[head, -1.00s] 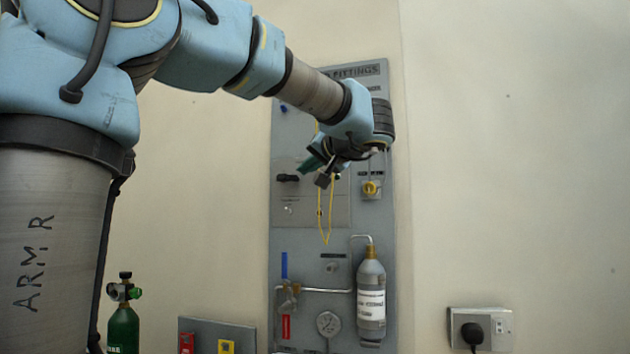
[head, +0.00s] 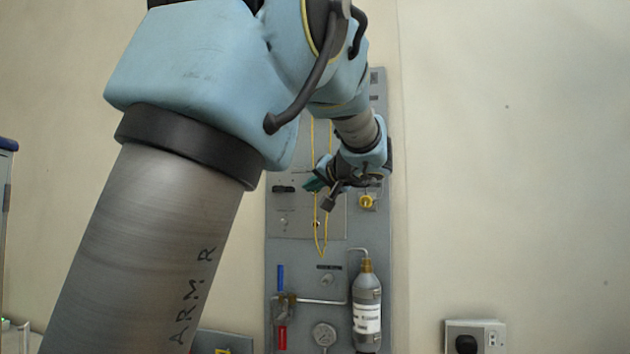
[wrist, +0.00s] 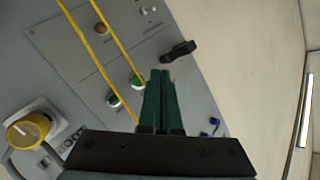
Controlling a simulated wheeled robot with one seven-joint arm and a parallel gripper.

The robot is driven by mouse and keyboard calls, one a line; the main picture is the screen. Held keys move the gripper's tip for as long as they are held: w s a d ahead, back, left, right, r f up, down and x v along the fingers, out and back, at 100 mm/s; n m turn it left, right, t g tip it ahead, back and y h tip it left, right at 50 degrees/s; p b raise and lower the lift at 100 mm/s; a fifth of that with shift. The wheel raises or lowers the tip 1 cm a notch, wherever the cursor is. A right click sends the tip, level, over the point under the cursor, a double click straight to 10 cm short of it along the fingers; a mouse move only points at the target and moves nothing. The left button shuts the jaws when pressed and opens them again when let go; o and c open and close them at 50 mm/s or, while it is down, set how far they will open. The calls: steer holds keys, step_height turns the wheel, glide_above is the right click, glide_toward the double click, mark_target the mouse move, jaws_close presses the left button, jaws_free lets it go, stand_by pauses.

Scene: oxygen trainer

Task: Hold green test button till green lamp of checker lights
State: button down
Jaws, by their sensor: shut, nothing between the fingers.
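The grey checker panel (wrist: 120,45) is on the wall and fills much of the wrist view, tilted. I cannot tell which is the test button and which the lamp, nor whether either is lit. My gripper (wrist: 161,73) is shut and empty, its green fingers together. They appear just right of the greener fitting; contact cannot be told. In the head view my gripper (head: 312,185) is in front of the panel's upper part.
A yellow cord loop (wrist: 90,50) hangs across the panel near the fittings. A black handle (wrist: 178,51), an amber fitting (wrist: 100,28) and a yellow knob (wrist: 25,130) are also close. Below are a grey cylinder (head: 367,300) and a gauge (head: 324,334).

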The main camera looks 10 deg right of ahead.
steer(key=shift+w+d, duration=0.3)
steer(key=shift+w, duration=0.3)
steer(key=shift+w+d, duration=0.3)
steer(key=shift+w, duration=0.3)
stand_by(1.2)
steer(key=shift+w+d, duration=0.25)
steer(key=shift+w, duration=0.1)
steer(key=shift+w+d, duration=0.2)
steer(key=shift+w, duration=0.1)
stand_by(0.7)
steer(key=shift+s+a+b, duration=0.1)
steer(key=shift+s+b, duration=0.05)
steer(key=shift+b, duration=0.4)
stand_by(1.3)
steer(key=shift+s+a+b, duration=0.3)
steer(key=shift+s+b, duration=0.25)
steer(key=shift+b, duration=0.35)
